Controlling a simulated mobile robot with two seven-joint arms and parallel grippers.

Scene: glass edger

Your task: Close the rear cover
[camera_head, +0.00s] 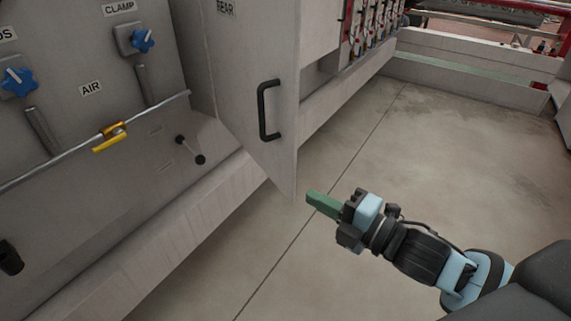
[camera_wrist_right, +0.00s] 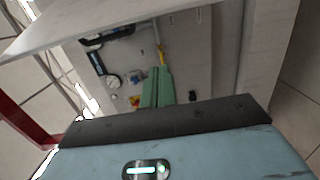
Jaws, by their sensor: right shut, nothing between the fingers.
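The rear cover (camera_head: 235,95) is a grey panel with a partly cut-off "REAR" label at its top. It stands swung out from the machine body, at an angle. A black bar handle (camera_head: 268,110) is fixed on its face. My right gripper (camera_head: 312,198) is over the floor, just right of the cover's lower corner in the picture, below the handle. Its green fingers are together with nothing between them, and they also show shut in the right wrist view (camera_wrist_right: 157,88). I cannot tell whether the fingertips touch the cover. My left gripper is not in view.
The machine panel at left carries blue knobs (camera_head: 142,40), an "AIR" label (camera_head: 91,88), a yellow valve lever (camera_head: 110,138) on a pipe and a small black-knobbed lever (camera_head: 190,150). Clear concrete floor (camera_head: 440,150) lies to the right. A low barrier (camera_head: 480,65) stands at the back.

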